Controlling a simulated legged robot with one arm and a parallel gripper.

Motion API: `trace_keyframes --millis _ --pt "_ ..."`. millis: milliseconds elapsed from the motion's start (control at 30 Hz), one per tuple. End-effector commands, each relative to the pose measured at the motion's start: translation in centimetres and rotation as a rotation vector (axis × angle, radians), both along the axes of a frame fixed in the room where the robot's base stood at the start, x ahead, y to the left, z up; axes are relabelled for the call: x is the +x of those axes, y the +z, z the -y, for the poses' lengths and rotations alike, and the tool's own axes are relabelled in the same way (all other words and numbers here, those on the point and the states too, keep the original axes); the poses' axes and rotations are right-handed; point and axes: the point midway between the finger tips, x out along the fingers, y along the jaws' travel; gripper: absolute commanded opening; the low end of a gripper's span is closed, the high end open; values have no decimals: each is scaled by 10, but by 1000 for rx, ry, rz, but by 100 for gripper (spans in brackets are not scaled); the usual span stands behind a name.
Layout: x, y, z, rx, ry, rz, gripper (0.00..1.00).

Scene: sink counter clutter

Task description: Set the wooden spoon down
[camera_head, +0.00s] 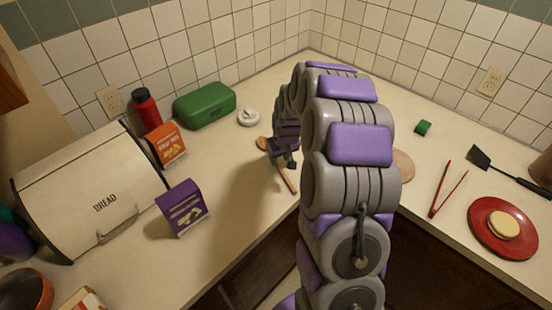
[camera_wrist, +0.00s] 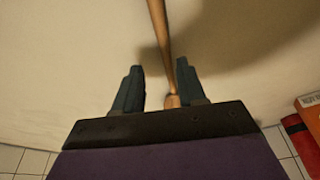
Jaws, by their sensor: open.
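The wooden spoon (camera_head: 289,182) lies on the counter, its handle pointing toward the front edge; its other end shows just left of my gripper (camera_head: 283,158). My gripper is over the spoon's middle and hides part of it. In the wrist view, the spoon (camera_wrist: 161,35) runs from the top edge down between the two spread fingers of my gripper (camera_wrist: 158,85).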

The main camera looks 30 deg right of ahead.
Motion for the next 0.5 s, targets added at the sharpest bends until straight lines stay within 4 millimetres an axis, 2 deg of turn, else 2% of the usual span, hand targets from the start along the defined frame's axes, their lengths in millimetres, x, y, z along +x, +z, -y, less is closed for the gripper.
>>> trace_keyframes --millis 300,500 --pt "-14 57 -10 -12 1 3 40" --pt "-24 94 -6 -7 0 5 40"
